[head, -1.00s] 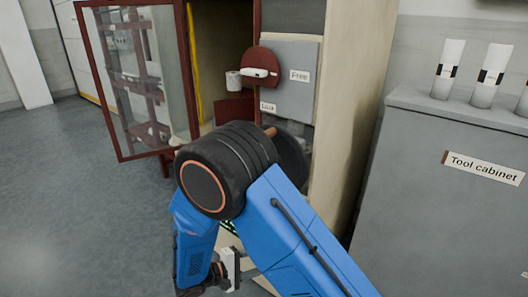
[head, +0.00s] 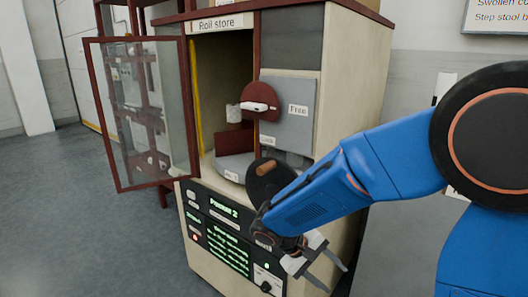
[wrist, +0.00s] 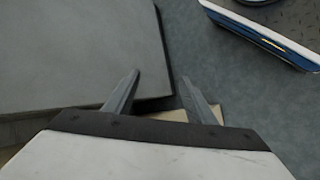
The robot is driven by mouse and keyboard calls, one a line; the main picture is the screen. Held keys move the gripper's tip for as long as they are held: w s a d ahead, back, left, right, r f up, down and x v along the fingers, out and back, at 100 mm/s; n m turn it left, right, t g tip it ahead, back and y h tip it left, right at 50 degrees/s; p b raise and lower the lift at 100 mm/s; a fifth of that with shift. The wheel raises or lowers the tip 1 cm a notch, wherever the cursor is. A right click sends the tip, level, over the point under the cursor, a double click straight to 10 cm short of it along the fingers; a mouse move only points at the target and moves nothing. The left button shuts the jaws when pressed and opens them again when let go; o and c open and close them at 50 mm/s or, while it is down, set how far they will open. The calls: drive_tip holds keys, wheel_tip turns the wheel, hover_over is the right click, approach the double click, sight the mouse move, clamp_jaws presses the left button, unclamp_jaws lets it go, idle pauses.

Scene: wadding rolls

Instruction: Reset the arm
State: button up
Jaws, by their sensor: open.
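My gripper (head: 326,274) shows at the lower middle of the head view, in front of the roll store's lower right corner. Its two fingers are apart with nothing between them. In the wrist view my gripper (wrist: 158,78) is also open and empty, with floor and a grey flat surface beyond it. My blue arm reaches in from the right of the head view and hides part of the cabinet front and the area behind it.
The roll store (head: 340,90) stands at centre with its glass door (head: 155,120) swung open to the left. A lit panel (head: 225,235) is below. The grey floor (head: 90,220) at left is clear.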

drive_tip(key=s+d+r+m+t+y, duration=0.2)
drive_tip(key=s+d+r+y, duration=0.2)
drive_tip(key=s, duration=0.4)
drive_tip(key=s+d+r+m+t+y, duration=0.2)
drive_tip(key=s+d+r+y, duration=0.2)
drive_tip(key=s+d+r, duration=0.2)
drive_tip(key=shift+s+r+t, duration=0.4)
drive_tip(key=shift+s+r, duration=0.4)
drive_tip(key=shift+s, duration=0.35)
